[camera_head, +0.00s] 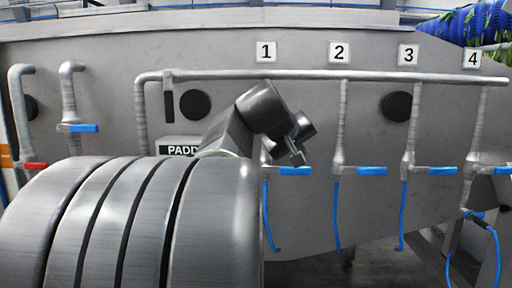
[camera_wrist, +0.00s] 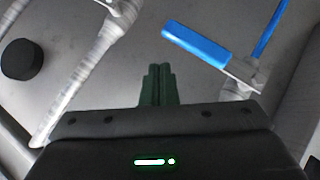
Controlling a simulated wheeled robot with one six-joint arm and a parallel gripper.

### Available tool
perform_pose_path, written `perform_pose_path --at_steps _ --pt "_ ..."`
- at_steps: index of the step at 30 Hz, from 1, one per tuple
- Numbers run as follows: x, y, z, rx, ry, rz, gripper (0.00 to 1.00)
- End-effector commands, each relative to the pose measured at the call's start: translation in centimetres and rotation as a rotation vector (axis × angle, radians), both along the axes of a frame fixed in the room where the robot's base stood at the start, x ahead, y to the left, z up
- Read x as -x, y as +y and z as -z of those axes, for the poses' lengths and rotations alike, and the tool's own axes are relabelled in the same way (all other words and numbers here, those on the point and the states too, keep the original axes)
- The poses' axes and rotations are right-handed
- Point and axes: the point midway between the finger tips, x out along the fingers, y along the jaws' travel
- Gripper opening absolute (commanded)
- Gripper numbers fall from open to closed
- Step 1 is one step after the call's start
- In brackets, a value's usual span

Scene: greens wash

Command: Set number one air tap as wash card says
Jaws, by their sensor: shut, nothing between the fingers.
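The number one air tap has a blue lever (camera_head: 295,171) below the sign "1" (camera_head: 265,52). Its lever lies level, pointing right, across its upright pipe. My gripper (camera_head: 299,158) is shut and empty, just above and in front of this lever in the head view, and covers part of the tap's pipe. In the wrist view my shut fingers (camera_wrist: 157,70) point at the grey panel, and a blue lever (camera_wrist: 197,43) lies to their upper right, apart from them. I cannot see a wash card in either view.
Similar blue levers stand under "2" (camera_head: 371,170), "3" (camera_head: 442,171) and "4" (camera_head: 503,170), all level. Blue hoses hang below the taps. At left are another blue lever (camera_head: 84,128) and a red lever (camera_head: 35,165).

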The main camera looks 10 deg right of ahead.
Motion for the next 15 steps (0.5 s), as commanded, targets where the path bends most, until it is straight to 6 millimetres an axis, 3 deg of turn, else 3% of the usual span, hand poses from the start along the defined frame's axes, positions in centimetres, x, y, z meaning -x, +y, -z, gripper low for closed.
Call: perform_pose_path --at_steps 1,3,15 --pt "-0.1 0.0 -1.5 0.0 -0.001 -0.001 0.0" --pt "-0.1 0.0 -2.5 0.0 -0.002 -0.001 0.0" --pt "5.7 1.4 -7.7 0.0 -0.005 -0.001 0.0"
